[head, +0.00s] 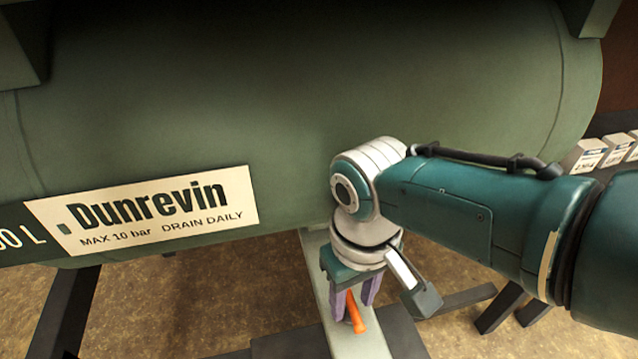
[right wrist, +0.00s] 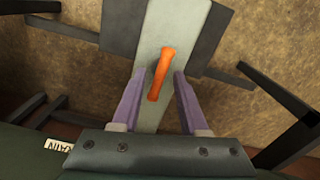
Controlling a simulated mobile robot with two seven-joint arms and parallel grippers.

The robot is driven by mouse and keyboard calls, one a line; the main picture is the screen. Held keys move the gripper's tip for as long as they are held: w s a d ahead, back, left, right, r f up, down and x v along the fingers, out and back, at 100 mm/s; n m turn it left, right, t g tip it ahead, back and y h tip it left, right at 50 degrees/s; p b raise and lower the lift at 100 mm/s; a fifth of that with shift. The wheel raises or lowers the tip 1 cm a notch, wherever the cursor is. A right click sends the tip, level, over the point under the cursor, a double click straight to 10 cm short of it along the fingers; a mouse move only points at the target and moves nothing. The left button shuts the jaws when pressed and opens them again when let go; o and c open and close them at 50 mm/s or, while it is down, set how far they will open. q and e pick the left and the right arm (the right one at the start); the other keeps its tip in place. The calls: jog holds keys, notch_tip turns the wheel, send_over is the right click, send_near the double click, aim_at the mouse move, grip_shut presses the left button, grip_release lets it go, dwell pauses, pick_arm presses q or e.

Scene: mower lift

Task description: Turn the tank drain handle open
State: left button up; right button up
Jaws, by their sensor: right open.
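The orange drain handle (head: 355,313) shows below the tank in the head view, just past my right gripper's fingertips. It is an orange lever over a pale grey-green plate (head: 351,339). In the right wrist view the handle (right wrist: 161,74) is slightly tilted, its lower end close to the gap between the fingers. My right gripper (head: 356,304) points down with its two purple fingers apart; it also shows in the right wrist view (right wrist: 159,76). I cannot tell whether a finger touches the handle. The green tank (head: 300,120) fills the upper head view. My left gripper is out of view.
The tank carries a label (head: 160,215) reading "Dunrevin, max 10 bar, drain daily". Dark support legs (head: 70,310) stand on the brown floor beneath it. Several small boxes (head: 586,155) stand at the right edge.

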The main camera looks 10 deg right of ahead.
aim_at(350, 309)
notch_tip(350, 309, up, 9)
jog(key=p, duration=0.6)
jog(key=shift+p, duration=0.3)
jog(key=shift+f, duration=0.15)
jog(key=s+r+t+y, duration=0.1)
jog(key=s+r+y, duration=0.1)
jog(key=s, duration=0.5)
jog(key=s+d+r+t+h, duration=0.2)
jog(key=s+d+r+t, duration=0.1)
jog(key=s+d+r, duration=0.65)
notch_tip(350, 309, up, 76)
jog(key=a+p, duration=0.1)
jog(key=p, duration=7.4)
jog(key=shift+a+m, duration=0.2)
jog(key=shift+m, duration=0.2)
